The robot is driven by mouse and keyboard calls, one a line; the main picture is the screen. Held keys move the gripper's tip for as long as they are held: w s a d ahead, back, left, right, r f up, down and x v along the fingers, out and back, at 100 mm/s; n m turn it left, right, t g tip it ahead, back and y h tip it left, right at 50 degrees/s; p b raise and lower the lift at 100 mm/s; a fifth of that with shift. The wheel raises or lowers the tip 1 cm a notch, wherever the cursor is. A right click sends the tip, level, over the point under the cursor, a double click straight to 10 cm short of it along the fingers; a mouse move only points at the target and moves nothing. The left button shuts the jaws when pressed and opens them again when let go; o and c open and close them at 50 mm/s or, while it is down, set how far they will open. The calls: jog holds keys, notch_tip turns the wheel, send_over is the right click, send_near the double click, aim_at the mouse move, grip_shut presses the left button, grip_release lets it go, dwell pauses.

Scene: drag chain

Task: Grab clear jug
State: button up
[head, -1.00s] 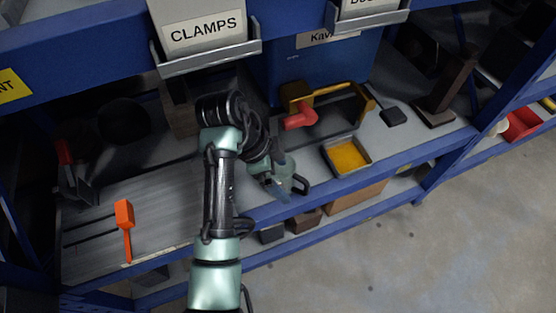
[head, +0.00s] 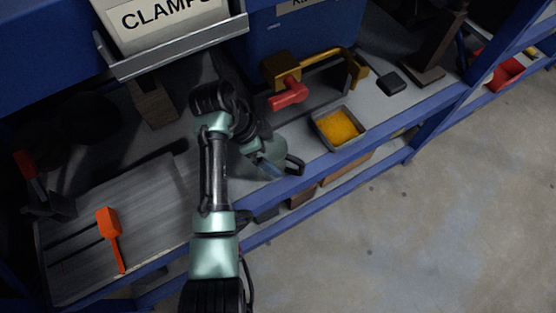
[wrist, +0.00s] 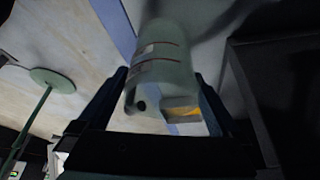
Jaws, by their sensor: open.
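The clear jug (head: 281,150), greenish and see-through with a dark handle, stands near the front edge of the shelf, left of the yellow-filled tray. My gripper (head: 268,165) is right at the jug and partly covers it in the head view. In the wrist view the jug (wrist: 165,62) lies between the two dark fingers of my gripper (wrist: 161,78), which are spread apart. Some of its lower part is hidden by the gripper body. I cannot tell whether either finger touches it.
A tray with yellow contents (head: 338,128) stands right of the jug. Behind are a red-handled yellow clamp (head: 290,92) and a small black block (head: 391,84). An orange tool (head: 110,235) lies at the left. A CLAMPS bin (head: 165,25) overhangs the shelf.

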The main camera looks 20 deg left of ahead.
aim_at(279, 158)
jog(key=b+x, duration=0.1)
jog(key=x, duration=0.3)
jog(key=shift+w+d+f, duration=0.15)
jog(key=shift+w+f, duration=0.1)
jog(key=c, duration=1.1)
jog(key=shift+r, duration=0.1)
jog(key=shift+r, duration=0.1)
